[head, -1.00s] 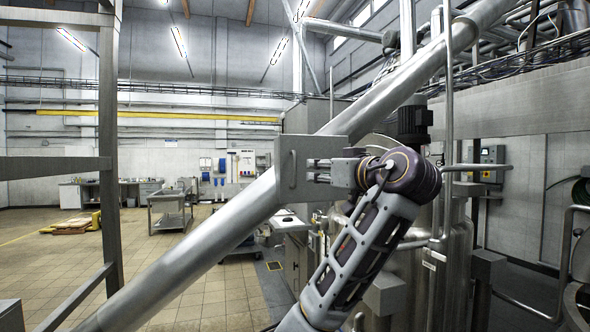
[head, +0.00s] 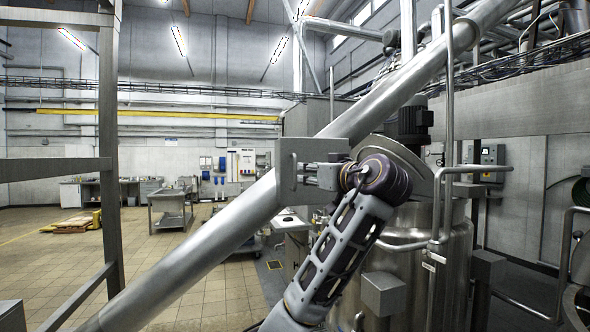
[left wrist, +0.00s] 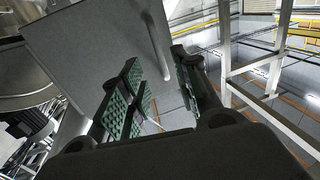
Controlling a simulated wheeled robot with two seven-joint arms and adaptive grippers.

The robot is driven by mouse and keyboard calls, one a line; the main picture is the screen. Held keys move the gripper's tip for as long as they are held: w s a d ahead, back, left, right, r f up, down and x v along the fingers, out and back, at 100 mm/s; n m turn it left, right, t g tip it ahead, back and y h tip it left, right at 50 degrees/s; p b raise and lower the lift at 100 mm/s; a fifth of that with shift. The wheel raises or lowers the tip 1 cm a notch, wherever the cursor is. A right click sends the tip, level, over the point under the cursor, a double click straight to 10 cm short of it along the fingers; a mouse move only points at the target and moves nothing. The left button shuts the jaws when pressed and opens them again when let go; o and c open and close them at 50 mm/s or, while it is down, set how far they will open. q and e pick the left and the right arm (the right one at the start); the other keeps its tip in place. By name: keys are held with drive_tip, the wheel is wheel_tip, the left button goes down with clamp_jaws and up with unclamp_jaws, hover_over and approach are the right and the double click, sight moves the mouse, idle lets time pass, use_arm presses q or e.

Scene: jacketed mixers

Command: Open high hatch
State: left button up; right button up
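The high hatch is a flat grey metal panel (head: 312,148) on the sloping pipe, with a bar handle (head: 293,170) on its left part. In the left wrist view the panel (left wrist: 95,45) fills the upper left, and the handle (left wrist: 154,45) stands upright on it. My left gripper (head: 312,174) comes from the right in front of the panel, close to the handle. In the left wrist view its two green-padded fingers (left wrist: 157,62) are apart, with the handle's lower end in the gap between them. I cannot tell whether they touch it. My right gripper is not in view.
A thick sloping pipe (head: 200,248) crosses the view behind the panel. A steel mixer tank (head: 412,265) with a motor (head: 411,124) stands right of my arm. A steel post (head: 109,150) rises at left. Tiled floor (head: 215,305) is open at lower left.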

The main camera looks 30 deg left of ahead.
sight(296, 171)
use_arm(q)
drive_tip(key=p+x, duration=0.2)
drive_tip(key=x, duration=0.5)
drive_tip(key=shift+w+a, duration=0.15)
drive_tip(key=shift+a, duration=0.15)
drive_tip(key=shift+w+a+p, duration=0.35)
drive_tip(key=shift+a, duration=0.2)
drive_tip(key=shift+c, duration=0.3)
clamp_jaws()
